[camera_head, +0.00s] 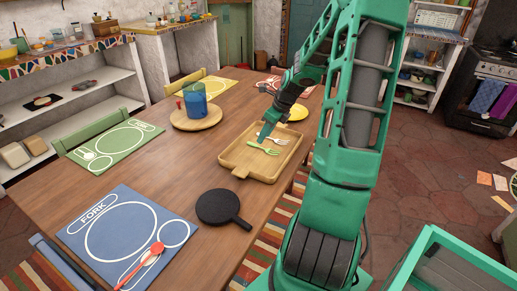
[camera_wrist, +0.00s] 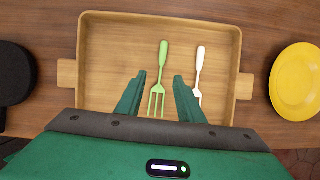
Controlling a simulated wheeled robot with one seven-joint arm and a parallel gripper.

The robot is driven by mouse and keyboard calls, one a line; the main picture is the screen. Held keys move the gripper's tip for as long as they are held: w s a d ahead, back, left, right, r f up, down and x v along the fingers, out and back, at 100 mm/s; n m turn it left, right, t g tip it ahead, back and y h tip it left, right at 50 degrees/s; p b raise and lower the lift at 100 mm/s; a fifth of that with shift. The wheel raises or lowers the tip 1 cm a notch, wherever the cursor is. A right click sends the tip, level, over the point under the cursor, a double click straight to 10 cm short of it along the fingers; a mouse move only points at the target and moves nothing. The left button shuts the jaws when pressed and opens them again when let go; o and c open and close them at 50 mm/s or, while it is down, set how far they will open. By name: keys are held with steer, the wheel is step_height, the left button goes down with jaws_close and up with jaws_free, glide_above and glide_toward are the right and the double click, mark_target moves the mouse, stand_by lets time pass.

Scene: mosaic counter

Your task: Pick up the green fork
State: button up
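The green fork (camera_wrist: 158,85) lies in a wooden tray (camera_wrist: 108,40) with its handle pointing up in the wrist view. My gripper (camera_wrist: 160,78) is open and empty above the tray. In the wrist view its fingers show on either side of the green fork's tines. The right finger partly hides the white fork. My gripper (camera_head: 262,140) also shows over the tray in the head view.
A yellow plate (camera_wrist: 298,82) lies right of the tray, and a black round board (camera_head: 222,206) lies left of it. A blue placemat (camera_head: 125,240) with a red spoon (camera_head: 142,265) is at front left. A blue cup (camera_head: 195,100) stands on a round board.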

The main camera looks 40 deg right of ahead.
mark_target(260, 146)
steer(key=shift+x, duration=2.75)
steer(key=shift+s+d, duration=0.1)
steer(key=shift+d, duration=0.1)
jaws_close()
